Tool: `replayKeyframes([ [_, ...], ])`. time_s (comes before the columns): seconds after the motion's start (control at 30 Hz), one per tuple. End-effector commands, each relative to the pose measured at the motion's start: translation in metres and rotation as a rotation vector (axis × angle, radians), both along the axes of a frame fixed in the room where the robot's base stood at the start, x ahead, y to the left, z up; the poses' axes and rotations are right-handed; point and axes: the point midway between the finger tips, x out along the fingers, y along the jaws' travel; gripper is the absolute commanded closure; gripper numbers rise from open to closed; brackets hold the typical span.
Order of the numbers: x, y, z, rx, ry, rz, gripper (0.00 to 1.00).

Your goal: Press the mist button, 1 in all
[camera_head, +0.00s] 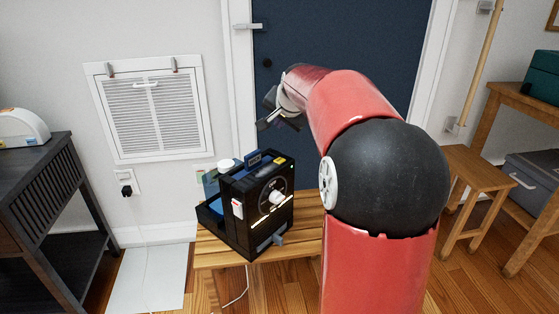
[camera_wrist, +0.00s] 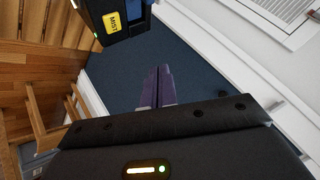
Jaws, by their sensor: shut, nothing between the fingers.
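A black machine (camera_head: 262,205) stands upright on a small wooden table in the head view, with a white round knob (camera_head: 277,198) and lit strips on its front. A white-and-red switch (camera_head: 237,208) is on its side. In the wrist view the machine (camera_wrist: 128,38) is at the top left, partly cut off, with a yellow label reading MIST (camera_wrist: 112,22). I cannot tell which control is the mist button. My gripper (camera_head: 264,124) is shut and empty, above the machine and apart from it. Its fingers (camera_wrist: 157,76) show in the middle of the wrist view, right of and below the label.
The wooden table (camera_head: 305,238) has bare top to the right of the machine. A blue tank (camera_head: 210,205) and a white cap (camera_head: 224,166) are on the machine's left. A dark door (camera_head: 340,35) is behind. A dark cabinet (camera_head: 35,190) stands left, a wooden stool (camera_head: 472,172) right.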

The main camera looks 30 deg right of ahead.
Motion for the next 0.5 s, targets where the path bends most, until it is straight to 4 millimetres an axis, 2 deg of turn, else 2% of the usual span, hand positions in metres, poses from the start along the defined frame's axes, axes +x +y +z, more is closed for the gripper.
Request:
replayKeyframes([
  [0.27, 0.0, 0.0, -0.026, 0.0, 0.001, 0.0, 1.0],
  [0.5, 0.0, 0.0, -0.065, -0.001, 0.0, -0.001, 1.0],
])
